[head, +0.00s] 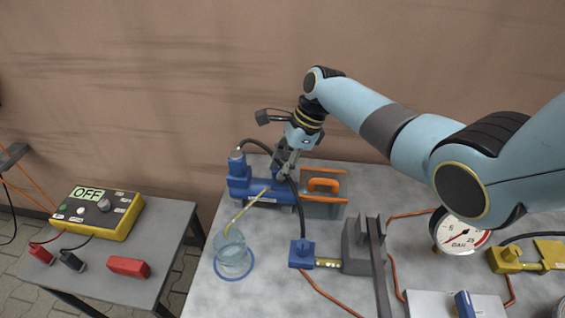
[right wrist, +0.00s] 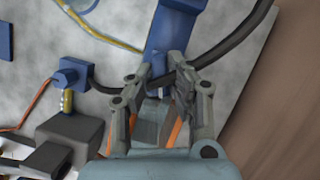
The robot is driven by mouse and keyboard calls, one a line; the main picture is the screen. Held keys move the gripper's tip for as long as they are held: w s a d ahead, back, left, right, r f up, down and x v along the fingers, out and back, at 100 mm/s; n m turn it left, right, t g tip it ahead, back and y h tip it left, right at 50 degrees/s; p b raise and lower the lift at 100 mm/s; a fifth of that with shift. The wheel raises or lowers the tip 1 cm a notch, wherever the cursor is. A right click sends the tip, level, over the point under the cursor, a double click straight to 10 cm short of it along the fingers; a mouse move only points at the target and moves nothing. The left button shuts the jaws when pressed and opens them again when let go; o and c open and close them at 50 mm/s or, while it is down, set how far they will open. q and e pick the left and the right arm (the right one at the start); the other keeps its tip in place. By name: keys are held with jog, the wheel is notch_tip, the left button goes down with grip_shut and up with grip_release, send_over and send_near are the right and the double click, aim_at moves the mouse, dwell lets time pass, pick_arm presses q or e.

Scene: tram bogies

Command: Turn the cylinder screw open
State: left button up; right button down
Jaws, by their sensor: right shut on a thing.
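A blue cylinder (head: 240,187) lies on the grey table near the wall; it also shows in the right wrist view (right wrist: 171,30). My right gripper (head: 282,172) reaches down over its right end. In the right wrist view my right gripper (right wrist: 160,70) is shut on a small blue part at the cylinder's end, which I take to be the cylinder screw (right wrist: 158,66). The fingers hide most of it, so I cannot tell how far it is turned. A yellowish tube (head: 248,203) runs from the cylinder into a glass jar (head: 231,252). My left gripper is not in view.
A blue fitting (head: 301,252), a metal rail and a dial gauge (head: 462,233) stand rightward. A yellow control box (head: 95,213) reads OFF on the left table.

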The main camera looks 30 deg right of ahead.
jog(key=n+g, duration=0.1)
jog(key=n, duration=0.1)
jog(key=shift+w+n, duration=0.1)
jog(key=shift+n, duration=0.3)
jog(key=n+g+b, duration=0.1)
jog(key=n, duration=0.1)
jog(key=shift+w+n, duration=0.1)
jog(key=shift+n, duration=0.3)
jog(key=n+g+b, duration=0.1)
jog(key=n+b, duration=0.1)
jog(key=n, duration=0.2)
jog(key=shift+f+g, duration=0.1)
jog(key=shift+g, duration=0.3)
jog(key=shift+n+g+h+b, duration=0.5)
jog(key=shift+n+h+b, duration=0.4)
jog(key=shift+n, duration=1.3)
jog(key=shift+a, duration=0.1)
jog(key=c, duration=1.3)
grip_release()
jog(key=shift+w, duration=0.1)
